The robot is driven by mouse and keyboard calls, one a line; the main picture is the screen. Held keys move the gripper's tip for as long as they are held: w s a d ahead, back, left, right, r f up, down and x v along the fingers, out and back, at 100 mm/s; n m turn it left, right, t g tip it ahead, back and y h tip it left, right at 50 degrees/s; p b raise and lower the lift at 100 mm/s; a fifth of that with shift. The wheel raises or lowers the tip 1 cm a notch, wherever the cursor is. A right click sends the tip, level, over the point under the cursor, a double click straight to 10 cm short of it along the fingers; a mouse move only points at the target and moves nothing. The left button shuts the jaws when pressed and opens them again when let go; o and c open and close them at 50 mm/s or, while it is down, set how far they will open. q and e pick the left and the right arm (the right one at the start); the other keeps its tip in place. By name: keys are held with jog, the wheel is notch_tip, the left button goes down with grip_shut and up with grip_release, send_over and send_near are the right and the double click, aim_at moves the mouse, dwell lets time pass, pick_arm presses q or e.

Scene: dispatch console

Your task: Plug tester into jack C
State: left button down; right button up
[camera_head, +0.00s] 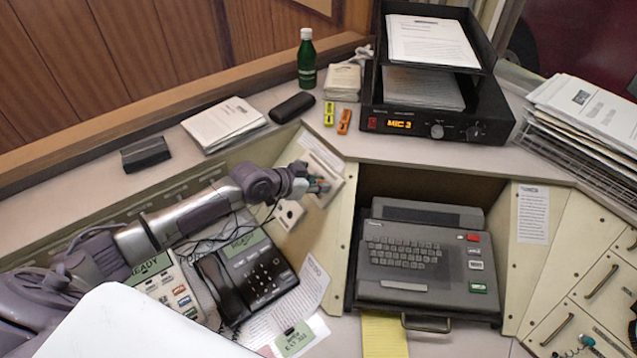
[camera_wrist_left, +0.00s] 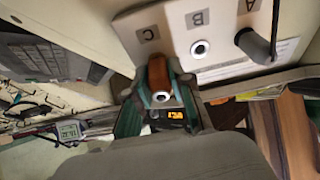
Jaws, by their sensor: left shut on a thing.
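My left gripper (camera_head: 318,186) reaches in from the left to the jack plate (camera_head: 329,167) on the slanted panel. In the left wrist view its teal fingers (camera_wrist_left: 160,97) are shut on the tester (camera_wrist_left: 159,73), an orange-brown body with a round silver end. The jack plate (camera_wrist_left: 222,70) carries labels C, B and A. The tester lies just below the letter C (camera_wrist_left: 148,33) and hides jack C, so I cannot tell whether it is inserted. Jack B (camera_wrist_left: 200,48) is an empty silver ring. A dark plug (camera_wrist_left: 254,45) sits at A. My right gripper is not in view.
A black desk phone (camera_head: 247,277) stands below the arm. A grey keyboard terminal (camera_head: 427,262) fills the recess to the right. A radio unit (camera_head: 437,122) reading MIC 3, a green bottle (camera_head: 307,58) and papers (camera_head: 223,124) stand on the ledge above.

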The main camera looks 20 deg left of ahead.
aim_at(317, 180)
pick_arm(q)
jog(key=shift+w+d+f, duration=0.1)
jog(key=shift+f, duration=0.1)
dwell(0.5)
jog(key=c, duration=0.9)
grip_release()
jog(key=shift+w, duration=0.1)
jog(key=shift+c, duration=0.2)
jog(key=shift+o, duration=0.3)
jog(key=o, duration=0.4)
jog(key=p+v, duration=0.3)
jog(key=r+p+v, duration=0.1)
jog(key=v, duration=0.1)
jog(key=shift+w+d, duration=0.15)
jog(key=shift+w, duration=0.15)
jog(key=shift+p+v, duration=0.9)
jog(key=shift+v, duration=0.1)
